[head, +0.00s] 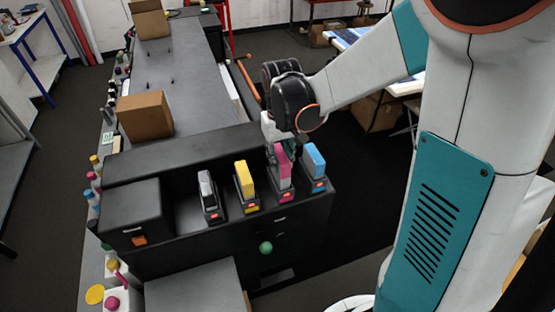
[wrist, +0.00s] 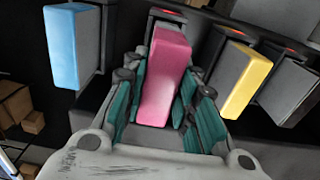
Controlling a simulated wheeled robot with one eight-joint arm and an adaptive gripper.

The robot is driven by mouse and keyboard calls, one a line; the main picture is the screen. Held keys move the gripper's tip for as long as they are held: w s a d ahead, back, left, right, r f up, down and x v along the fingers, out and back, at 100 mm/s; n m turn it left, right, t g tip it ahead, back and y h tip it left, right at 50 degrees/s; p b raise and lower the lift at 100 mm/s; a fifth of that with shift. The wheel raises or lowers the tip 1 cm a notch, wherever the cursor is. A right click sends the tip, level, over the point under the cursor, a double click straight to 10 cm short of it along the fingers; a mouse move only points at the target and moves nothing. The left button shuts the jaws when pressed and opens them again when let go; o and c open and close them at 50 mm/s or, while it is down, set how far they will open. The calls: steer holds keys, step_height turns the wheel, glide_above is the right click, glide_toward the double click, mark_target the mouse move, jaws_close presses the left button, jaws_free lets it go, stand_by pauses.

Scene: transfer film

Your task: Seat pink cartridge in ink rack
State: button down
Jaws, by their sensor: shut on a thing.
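The pink cartridge (head: 283,160) stands upright in the ink rack (head: 222,200), between the yellow and blue cartridges, with its lower part in a dark slot holder. It also shows in the wrist view (wrist: 165,75), between the fingers. My gripper (head: 277,150) reaches it from above and behind and is shut on its upper part; the teal fingers (wrist: 165,112) lie along both sides of it. A red light shows at the foot of its slot. I cannot tell whether the cartridge is fully down in the slot.
In the rack, a blue cartridge (head: 315,160) stands close to the right of the pink one. A yellow cartridge (head: 245,180) and a grey-white one (head: 206,190) stand to the left. A cardboard box (head: 145,115) sits on the machine's long top. Small bottles (head: 92,198) line its left edge.

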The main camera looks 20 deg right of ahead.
steer(key=shift+f, duration=1.6)
steer(key=shift+f, duration=0.1)
steer(key=c, duration=1.3)
jaws_free()
